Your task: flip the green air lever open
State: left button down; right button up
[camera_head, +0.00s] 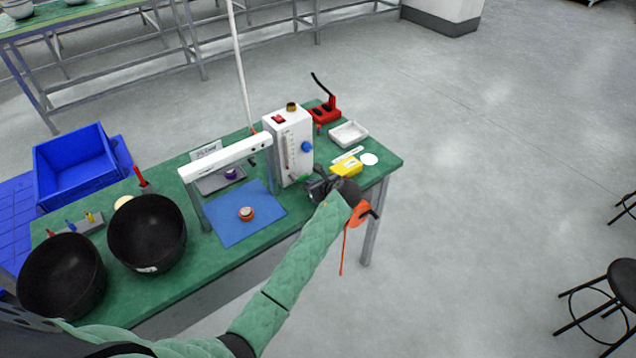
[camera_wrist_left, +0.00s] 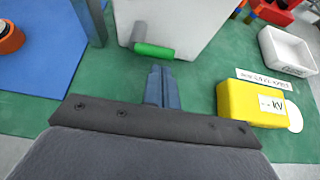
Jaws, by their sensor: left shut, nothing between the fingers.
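The green air lever (camera_wrist_left: 155,51) sits low on the front of the white box (camera_wrist_left: 180,22) in the left wrist view. Its green handle points right from a grey pivot (camera_wrist_left: 138,34). My left gripper (camera_head: 312,188) is at the box's lower front. In the wrist view its fingers (camera_wrist_left: 160,82) are shut and empty, just short of the lever, with a small gap seeming to show. My right gripper is not in view.
A yellow block (camera_wrist_left: 250,104) and a white tray (camera_wrist_left: 288,50) lie right of the fingers. A blue mat (camera_head: 240,225) under a white frame (camera_head: 225,158) is to the left. Black bowls (camera_head: 147,235) stand further left. A red stand (camera_head: 325,110) is behind the box.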

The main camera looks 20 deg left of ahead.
pick_arm(q)
jog(key=shift+x, duration=0.8)
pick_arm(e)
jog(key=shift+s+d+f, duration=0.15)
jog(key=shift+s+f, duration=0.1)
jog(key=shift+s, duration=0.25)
pick_arm(q)
jog(key=shift+w, duration=0.1)
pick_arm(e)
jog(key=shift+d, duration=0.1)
